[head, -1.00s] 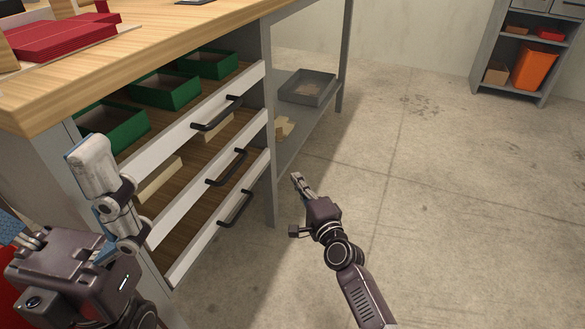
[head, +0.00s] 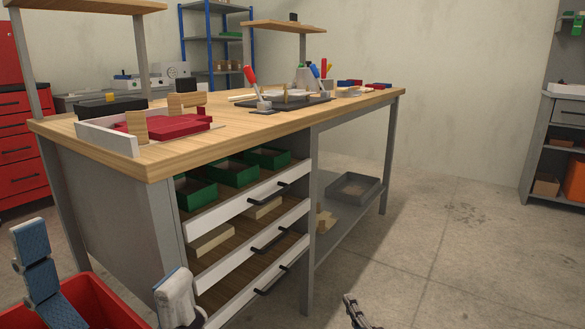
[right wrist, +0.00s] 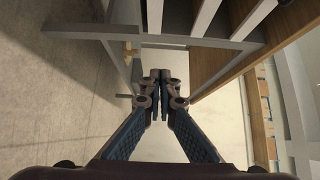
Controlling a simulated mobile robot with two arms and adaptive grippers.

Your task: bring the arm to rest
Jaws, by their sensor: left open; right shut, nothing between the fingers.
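My left gripper (head: 103,262) is at the lower left of the head view. Its blue-padded finger and its pale finger stand wide apart with nothing between them. My right gripper (head: 351,302) is at the bottom edge of the head view, in front of the workbench's right end, over the floor. In the right wrist view its two fingertips (right wrist: 159,76) meet, with nothing held. Most of both arms is out of the head view.
The workbench (head: 130,160) with white-fronted drawers (head: 245,203) and black handles stands ahead. Green bins (head: 268,157) show behind the top front. A red bin (head: 100,300) is behind my left fingers. The floor (head: 450,255) to the right is clear.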

